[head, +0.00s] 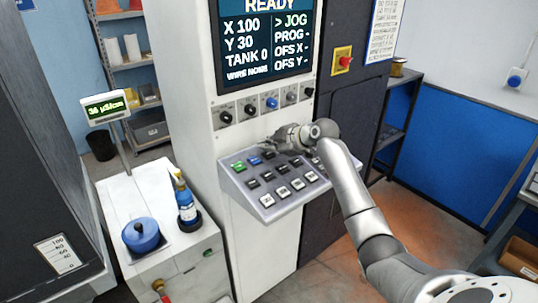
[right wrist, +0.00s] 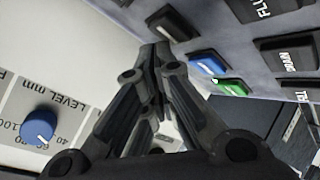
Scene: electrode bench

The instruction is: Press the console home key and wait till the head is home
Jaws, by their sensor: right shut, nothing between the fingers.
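The console key panel (head: 276,208) slopes out from the white machine cabinet, with a green key (head: 238,166), a blue key (head: 254,160) and several dark and pale keys. I cannot tell which is the home key; the labels are too small or cut off. My right gripper (head: 268,143) is shut and empty over the panel's back edge. In the right wrist view its fingertips (right wrist: 160,50) are close to a dark key (right wrist: 166,23); contact cannot be told. The screen (head: 264,40) reads READY, X 100, Y 30, TANK 0, with the arrow at JOG. My left gripper is out of view.
A row of knobs (head: 272,104) sits just above the panel. A red stop button (head: 344,61) is on the dark cabinet at right. A white cart (head: 130,205) with a blue pot (head: 141,235) and a bottle (head: 185,203) stands left of the console.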

